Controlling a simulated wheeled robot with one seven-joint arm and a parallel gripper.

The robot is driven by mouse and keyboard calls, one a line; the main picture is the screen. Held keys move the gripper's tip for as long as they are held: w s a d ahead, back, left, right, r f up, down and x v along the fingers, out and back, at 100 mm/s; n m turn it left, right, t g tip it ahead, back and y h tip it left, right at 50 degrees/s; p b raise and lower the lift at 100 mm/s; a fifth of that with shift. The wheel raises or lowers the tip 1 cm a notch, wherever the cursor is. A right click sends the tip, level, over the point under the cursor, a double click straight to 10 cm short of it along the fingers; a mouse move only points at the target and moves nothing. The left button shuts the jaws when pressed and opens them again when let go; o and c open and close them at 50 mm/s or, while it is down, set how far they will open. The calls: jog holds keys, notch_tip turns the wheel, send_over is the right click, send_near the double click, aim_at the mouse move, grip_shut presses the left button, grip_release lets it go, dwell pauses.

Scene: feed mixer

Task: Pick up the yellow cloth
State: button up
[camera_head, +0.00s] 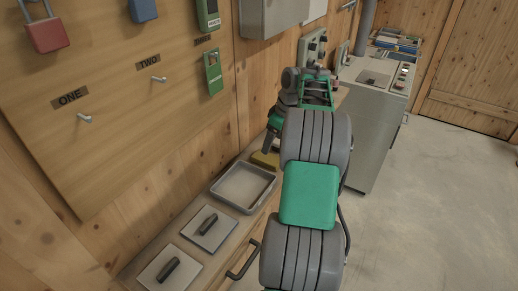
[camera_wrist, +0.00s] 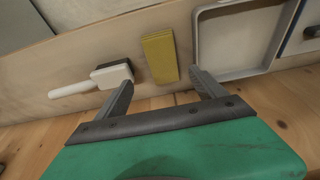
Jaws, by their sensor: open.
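The yellow cloth (camera_wrist: 161,58) lies folded on the wooden shelf in the wrist view. In the head view it shows as a small yellow patch (camera_head: 264,160), partly hidden by my arm and gripper. My gripper (camera_wrist: 158,82) is open and empty. Its two dark fingers point toward the cloth, the left finger low and left of it and the right finger to its right. The cloth lies a little beyond the fingertips, roughly in line with the gap between them. In the head view my gripper (camera_head: 269,144) is seen from behind, just above the shelf.
A brush with a white handle (camera_wrist: 88,82) lies left of the cloth in the wrist view. A grey tray (camera_wrist: 240,72) lies to the right. In the head view, two handled plates (camera_head: 209,229) lie nearer. A pegboard with locks (camera_head: 110,75) stands behind the shelf.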

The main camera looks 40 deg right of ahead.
aim_at(267, 157)
jog(key=x, duration=0.2)
jog(key=p+x, duration=0.1)
jog(key=x, duration=0.4)
jog(key=shift+s+a+f, duration=0.2)
jog(key=shift+a+f, duration=0.05)
jog(key=c, duration=1.5)
jog(key=shift+o, duration=0.2)
jog(key=shift+r, duration=0.15)
jog(key=shift+r, duration=0.3)
jog(key=s+a+r+b, duration=0.4)
jog(key=s+a+r, duration=0.2)
jog(key=s+r, duration=0.6)
jog(key=shift+s, duration=0.4)
